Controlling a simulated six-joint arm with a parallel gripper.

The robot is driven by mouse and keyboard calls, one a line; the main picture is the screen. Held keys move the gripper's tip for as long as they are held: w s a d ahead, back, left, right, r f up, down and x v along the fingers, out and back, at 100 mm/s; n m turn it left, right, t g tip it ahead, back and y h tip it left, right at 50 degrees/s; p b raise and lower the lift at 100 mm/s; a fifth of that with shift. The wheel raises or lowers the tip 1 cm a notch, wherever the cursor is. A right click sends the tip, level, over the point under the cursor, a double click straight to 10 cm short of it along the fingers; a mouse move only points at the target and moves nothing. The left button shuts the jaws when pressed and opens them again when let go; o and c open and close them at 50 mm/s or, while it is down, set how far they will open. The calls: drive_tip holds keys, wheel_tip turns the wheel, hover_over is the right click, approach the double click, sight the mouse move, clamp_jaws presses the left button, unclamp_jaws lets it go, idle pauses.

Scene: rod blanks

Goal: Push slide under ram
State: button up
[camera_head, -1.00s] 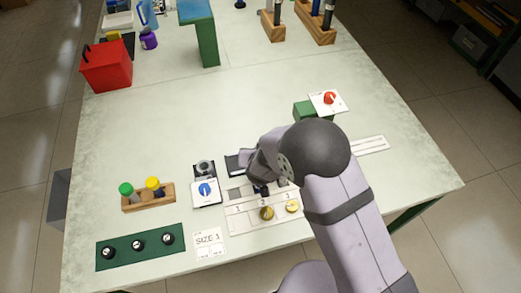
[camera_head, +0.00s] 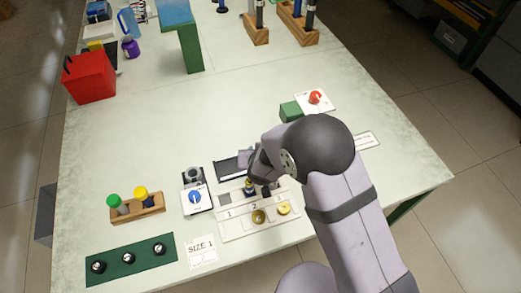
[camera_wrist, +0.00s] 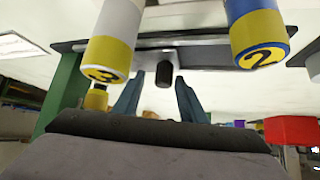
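My gripper (camera_wrist: 160,88) is open, with one finger on each side of a short black peg (camera_wrist: 163,75). Small gaps show between peg and fingers. Behind the peg is a grey metal piece (camera_wrist: 205,57) on a long dark rail, which looks like the slide. In the head view the rail's left part (camera_head: 230,168) shows beside my gripper (camera_head: 257,172); my arm hides its middle. I cannot make out the ram; a green block (camera_head: 291,110) stands behind my arm, and a green post (camera_wrist: 62,92) shows in the wrist view.
A numbered white tray (camera_head: 237,229), a blue-dial plate (camera_head: 195,208) and a red-knob plate (camera_head: 325,102) are nearby. The table's middle is clear.

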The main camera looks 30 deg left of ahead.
drive_tip(key=v, duration=0.7)
drive_tip(key=shift+b, duration=0.3)
